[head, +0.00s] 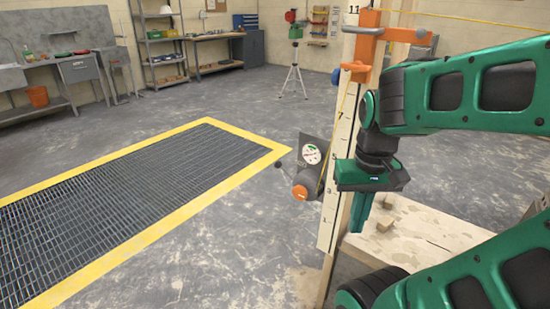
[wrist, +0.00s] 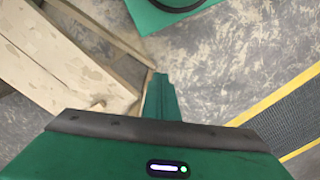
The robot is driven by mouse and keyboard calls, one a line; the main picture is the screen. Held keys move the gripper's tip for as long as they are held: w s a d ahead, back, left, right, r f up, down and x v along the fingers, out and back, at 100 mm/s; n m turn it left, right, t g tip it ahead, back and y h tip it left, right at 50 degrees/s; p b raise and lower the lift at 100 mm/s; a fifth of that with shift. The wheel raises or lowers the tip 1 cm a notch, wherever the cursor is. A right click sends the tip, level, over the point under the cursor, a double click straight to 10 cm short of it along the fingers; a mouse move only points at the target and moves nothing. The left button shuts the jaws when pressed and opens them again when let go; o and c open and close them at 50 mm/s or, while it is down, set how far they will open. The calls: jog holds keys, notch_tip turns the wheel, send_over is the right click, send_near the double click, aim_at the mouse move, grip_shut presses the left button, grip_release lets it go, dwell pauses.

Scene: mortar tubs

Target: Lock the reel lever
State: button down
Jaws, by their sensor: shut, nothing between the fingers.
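The reel is a grey housing (head: 311,172) on the left side of an upright numbered board (head: 334,190) in the head view. It has a white dial (head: 311,154) with red and green marks and an orange round end (head: 300,192). A small dark knob (head: 279,164) sticks out at its left and may be the lever's end; its setting is too small to tell. My gripper (head: 359,217) is shut and empty, pointing down to the right of the board, apart from the reel. In the wrist view its fingers (wrist: 161,98) are together; the reel does not show there.
A pale wooden table (head: 430,232) with small blocks stands beside the board. An orange clamp (head: 366,30) and a yellow line (head: 460,18) are at the board's top. A yellow-edged floor grate (head: 130,205) lies left. A tripod (head: 294,75) and benches stand behind.

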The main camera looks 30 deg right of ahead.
jog(key=w+d+r+m+h, duration=0.1)
jog(key=w+d+r, duration=0.1)
jog(key=w, duration=0.4)
jog(key=w+d+r+m, duration=0.1)
jog(key=w+r, duration=0.2)
jog(key=w, duration=0.4)
jog(key=m+t, duration=0.2)
jog(key=m, duration=0.4)
send_over(278, 163)
jog(key=s, duration=0.3)
jog(key=shift+w+a+f, duration=0.15)
jog(key=shift+a+f, duration=0.15)
jog(key=shift+f, duration=0.05)
jog(key=shift+f, duration=0.1)
jog(key=f, duration=0.4)
jog(key=w+f, duration=0.1)
jog(key=f, duration=0.4)
jog(key=w+f, duration=0.1)
jog(key=f, duration=0.3)
jog(key=shift+w+d+f, duration=0.2)
jog(key=shift+d+f, duration=0.1)
